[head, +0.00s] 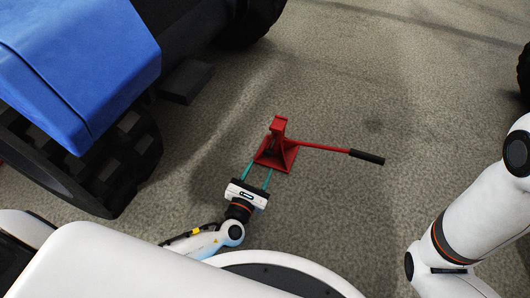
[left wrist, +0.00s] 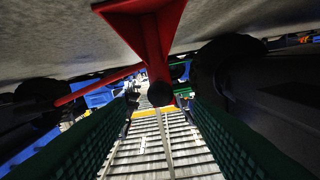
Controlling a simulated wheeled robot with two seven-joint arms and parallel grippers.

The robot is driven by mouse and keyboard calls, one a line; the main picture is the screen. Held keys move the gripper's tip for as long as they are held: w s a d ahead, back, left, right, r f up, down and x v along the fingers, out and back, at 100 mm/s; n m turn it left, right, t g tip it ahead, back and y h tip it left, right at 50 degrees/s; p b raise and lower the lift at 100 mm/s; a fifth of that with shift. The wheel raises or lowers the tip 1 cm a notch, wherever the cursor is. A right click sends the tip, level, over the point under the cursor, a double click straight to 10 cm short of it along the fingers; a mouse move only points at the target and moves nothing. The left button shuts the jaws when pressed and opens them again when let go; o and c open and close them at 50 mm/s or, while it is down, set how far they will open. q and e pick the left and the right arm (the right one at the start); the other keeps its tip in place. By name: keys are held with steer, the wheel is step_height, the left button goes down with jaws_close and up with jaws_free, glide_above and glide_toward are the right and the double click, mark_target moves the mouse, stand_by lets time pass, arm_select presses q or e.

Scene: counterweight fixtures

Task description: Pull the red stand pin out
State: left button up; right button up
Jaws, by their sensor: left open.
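The red stand (head: 279,152) sits on the floor, with a square base, a short upright and a long red lever ending in a black grip (head: 367,157). My left gripper (head: 261,168) is open at the near side of the base, its two green fingers pointing at the stand. In the left wrist view the red stand (left wrist: 150,30) hangs in from the top. A dark round end (left wrist: 160,94) shows at its foot, between the spread fingers (left wrist: 160,103) and apart from both. I cannot tell whether this is the pin. My right gripper is out of view.
A blue vehicle (head: 75,65) with a black track or tyre (head: 120,165) stands at the left. A dark tyre (head: 523,75) shows at the right edge. The floor (head: 420,90) right of the stand is clear.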

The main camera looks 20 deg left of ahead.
arm_select(q)
steer(key=s+p, duration=0.1)
steer(key=s, duration=0.2)
steer(key=shift+s, duration=0.3)
steer(key=shift+a, duration=0.1)
